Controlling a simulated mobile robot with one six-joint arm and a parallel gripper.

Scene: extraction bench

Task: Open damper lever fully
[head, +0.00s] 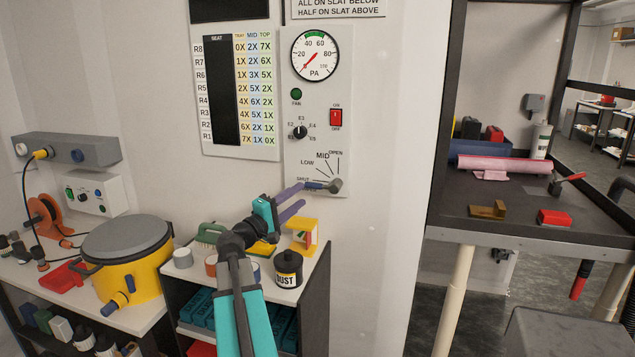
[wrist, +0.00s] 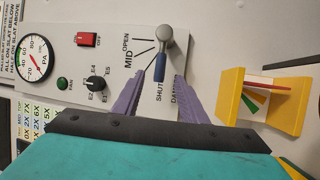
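The damper lever (head: 316,186) is on the wall panel below the gauge. It has a blue handle and a grey pivot, and the handle points left toward the SHUT mark. In the wrist view the lever (wrist: 160,67) hangs down from its pivot toward SHUT. My gripper (head: 303,193) is open, its two purple fingers reaching toward the handle's free end. In the wrist view the fingertips (wrist: 159,77) show on either side of the handle, with gaps on both sides. I cannot tell how deep the handle lies between them.
The panel (head: 300,160) also carries a gauge (head: 315,54), a selector knob (head: 300,132) and a red switch (head: 336,117). Below are a yellow stand (head: 303,236) and a black dust jar (head: 288,269) on a shelf. A fume hood bench (head: 480,222) stands at right.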

